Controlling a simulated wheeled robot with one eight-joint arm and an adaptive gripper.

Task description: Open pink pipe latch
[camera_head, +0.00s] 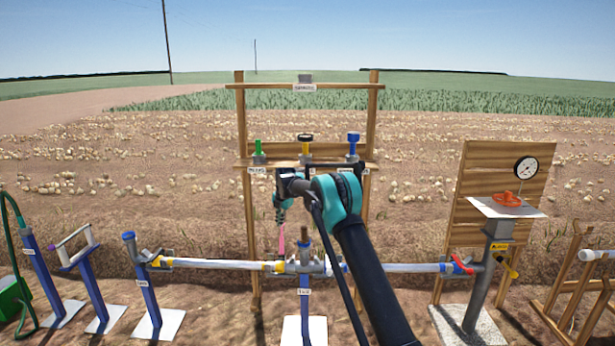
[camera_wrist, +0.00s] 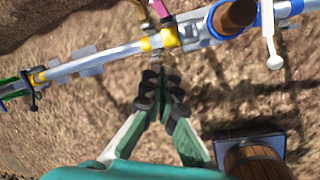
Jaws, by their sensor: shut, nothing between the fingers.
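The pink latch (camera_head: 281,240) stands up from the pipe at the yellow coupling (camera_head: 276,267), left of the central post. In the wrist view the pink latch (camera_wrist: 159,9) is at the top edge, partly cut off, just above the yellow coupling (camera_wrist: 158,40). My gripper (camera_head: 281,218) points down above the pink latch in the head view. In the wrist view my gripper (camera_wrist: 163,82) has its dark fingertips together, with nothing between them, and they appear below the pipe and apart from the latch. The exact gap in depth is unclear.
A clear pipe (camera_head: 215,264) runs left from the coupling to a blue post (camera_head: 147,290). Another pipe (camera_head: 400,267) runs right to a red handle (camera_head: 461,265). A wooden rack (camera_head: 241,130) with coloured valves stands behind. Bare soil lies below the pipe.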

